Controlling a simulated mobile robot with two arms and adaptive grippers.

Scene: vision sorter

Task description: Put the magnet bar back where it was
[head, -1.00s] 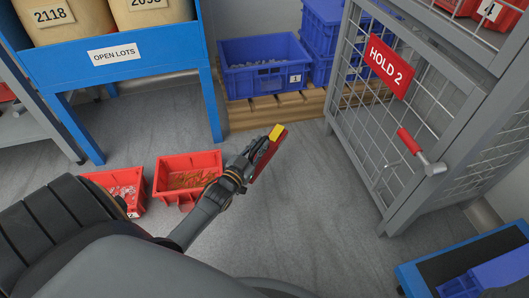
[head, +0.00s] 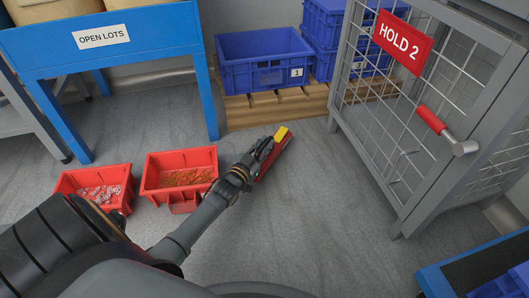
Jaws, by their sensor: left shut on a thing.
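My left gripper (head: 261,150) is shut on the magnet bar (head: 273,155), a red bar with a yellow end. The bar is tilted, its yellow end pointing up and away from me. It is in the middle of the head view, over the grey floor, right of the red bins and in front of the pallet. The gripper's fingers hide part of the bar. My right gripper is not in view.
Two red bins with small parts, one (head: 181,160) and another (head: 92,185), are on the floor at left. A blue bin (head: 250,82) is on a wooden pallet (head: 255,110). A mesh cage with a HOLD 2 sign (head: 402,41) stands at right. The floor (head: 330,215) between is clear.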

